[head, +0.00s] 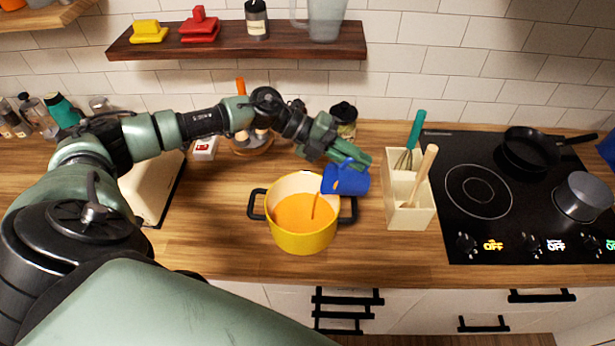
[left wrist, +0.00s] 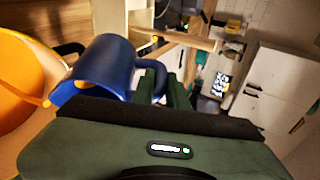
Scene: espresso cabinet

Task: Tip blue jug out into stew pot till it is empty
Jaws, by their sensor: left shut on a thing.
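The blue jug (head: 347,180) is tilted over the right side of the yellow stew pot (head: 303,241), its mouth facing the pot. A thin orange stream runs from the jug down into the pot, where orange liquid (head: 300,212) lies. My left gripper (head: 352,154) is shut on the jug. In the left wrist view the jug (left wrist: 105,68) has its handle at the gripper fingers (left wrist: 165,85). The pot (left wrist: 25,80) is at the left there, with orange at the jug's lip. How much is left inside the jug is hidden. My right gripper is not in view.
A cream utensil holder (head: 408,212) with a whisk and a wooden spoon stands close right of the jug. The black cooktop (head: 480,225) with pans is further right. A wooden shelf (head: 235,42) hangs behind. A cream appliance (head: 150,190) stands left of the pot.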

